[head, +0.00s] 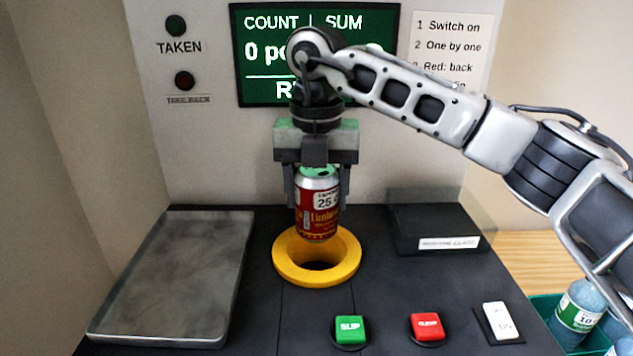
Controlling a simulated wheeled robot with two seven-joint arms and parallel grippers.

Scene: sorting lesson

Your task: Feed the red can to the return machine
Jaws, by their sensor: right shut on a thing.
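The red can (318,215) is upright, with a label reading "25" and a greenish top. My right gripper (318,190) is shut on it, one finger on each side. The can's lower end is over the yellow ring (343,272) around the machine's round opening; I cannot tell whether it has entered the hole. The dark hole shows below the can. The return machine (200,150) has a green screen (267,55) reading "COUNT", "SUM" and "0", partly hidden by my right arm. My left gripper is not in view.
A grey metal plate (180,275) lies left of the ring. A green button (349,328), a red button (426,326) and a white switch (497,320) sit in front. A dark box (420,228) is at the back right. Bottles (577,312) stand in a green crate at lower right.

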